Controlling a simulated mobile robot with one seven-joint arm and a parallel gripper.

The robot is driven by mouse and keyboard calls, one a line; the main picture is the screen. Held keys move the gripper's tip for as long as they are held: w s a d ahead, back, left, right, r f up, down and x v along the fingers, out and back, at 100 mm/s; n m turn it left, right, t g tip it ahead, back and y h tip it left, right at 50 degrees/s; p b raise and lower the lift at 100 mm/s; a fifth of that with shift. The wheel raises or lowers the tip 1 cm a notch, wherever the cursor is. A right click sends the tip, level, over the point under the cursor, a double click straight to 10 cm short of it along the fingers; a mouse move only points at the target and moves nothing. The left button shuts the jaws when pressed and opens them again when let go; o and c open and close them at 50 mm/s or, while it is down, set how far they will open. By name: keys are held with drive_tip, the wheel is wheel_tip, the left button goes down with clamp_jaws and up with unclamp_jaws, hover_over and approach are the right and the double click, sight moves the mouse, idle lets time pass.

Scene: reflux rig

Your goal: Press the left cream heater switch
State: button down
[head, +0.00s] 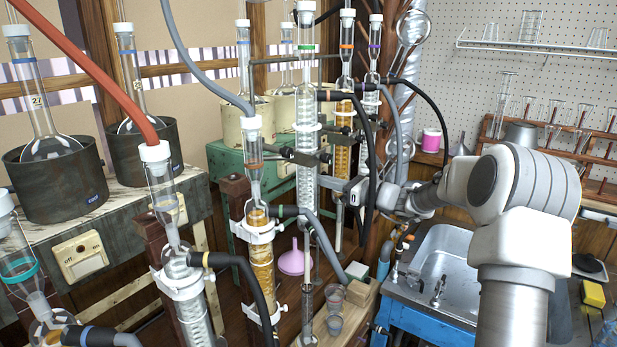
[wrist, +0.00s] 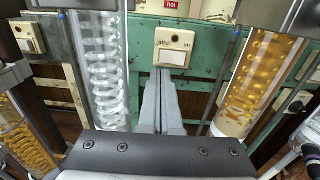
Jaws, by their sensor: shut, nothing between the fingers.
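In the wrist view a cream switch (wrist: 174,47) with an off mark and a pale rocker is mounted on the green bench front, below a cream heater (wrist: 215,10) bearing a red "hot" label. My gripper (wrist: 165,72) is shut and empty. Its fingertips point at this switch and overlap the lower edge of its plate; I cannot tell whether they touch. A second cream switch (wrist: 27,37) is at the upper left. In the head view two cream heaters (head: 228,124) stand on the green bench (head: 228,172); my fingertips are not distinct there behind the glassware.
In the wrist view a clear coil condenser (wrist: 100,65) stands close left of my fingers, and an orange coil column (wrist: 258,80) stands right. Hoses, including a black hose (head: 366,160), hang near my arm. The sink (head: 445,265) is at the right.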

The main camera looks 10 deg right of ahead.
drive_tip(key=v, duration=0.7)
drive_tip(key=shift+s+a, duration=0.35)
drive_tip(key=shift+a, duration=0.05)
